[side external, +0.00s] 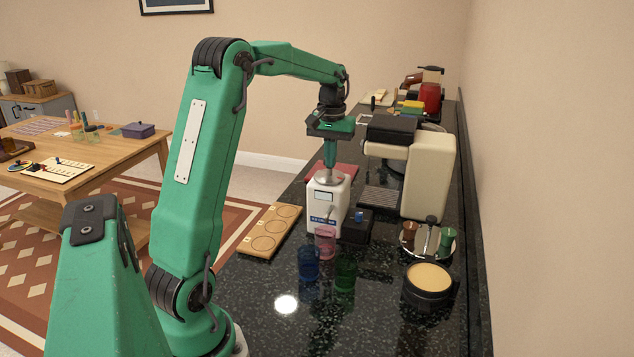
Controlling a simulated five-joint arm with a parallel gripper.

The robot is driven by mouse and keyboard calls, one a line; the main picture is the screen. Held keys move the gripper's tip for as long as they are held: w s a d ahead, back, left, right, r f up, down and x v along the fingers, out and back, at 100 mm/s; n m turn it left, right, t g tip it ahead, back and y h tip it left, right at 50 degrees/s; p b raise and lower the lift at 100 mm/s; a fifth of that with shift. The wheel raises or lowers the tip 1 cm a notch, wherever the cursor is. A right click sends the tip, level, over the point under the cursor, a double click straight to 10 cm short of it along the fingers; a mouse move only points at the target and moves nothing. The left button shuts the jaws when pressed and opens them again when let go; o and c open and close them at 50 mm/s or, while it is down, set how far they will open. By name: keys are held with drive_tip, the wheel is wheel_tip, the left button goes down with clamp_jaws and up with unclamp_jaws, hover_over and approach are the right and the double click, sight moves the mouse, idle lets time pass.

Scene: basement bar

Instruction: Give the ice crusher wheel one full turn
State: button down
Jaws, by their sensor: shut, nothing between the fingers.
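The ice crusher (321,206) is a white upright body with a blue label low on its front, standing on the dark counter. A round metal piece, seemingly its wheel (329,178), sits on top. My gripper (330,163) points straight down over the crusher. Its fingers are shut with nothing between them, and the tips are at or just above the wheel. I cannot tell whether they touch it. A pink glass (325,243) stands in front of the crusher.
A blue glass (309,264) and a green glass (346,273) stand nearer. A wooden board with circles (270,232) lies left. A black box (356,228), cream coffee machine (428,178), tool tray (443,255) and round black container (430,290) stand right. The front counter is clear.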

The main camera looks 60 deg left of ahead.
sight(330, 181)
drive_tip(key=shift+s+a, duration=0.5)
drive_tip(key=shift+a, duration=0.05)
idle(0.4)
drive_tip(key=shift+s+d, duration=0.1)
drive_tip(key=shift+d, duration=0.05)
drive_tip(key=shift+s+d, duration=0.15)
drive_tip(key=shift+s, duration=0.05)
drive_tip(key=shift+r, duration=0.15)
drive_tip(key=shift+r, duration=2.85)
drive_tip(key=shift+w+d+r, duration=0.4)
drive_tip(key=shift+w+r, duration=0.1)
drive_tip(key=shift+w, duration=0.25)
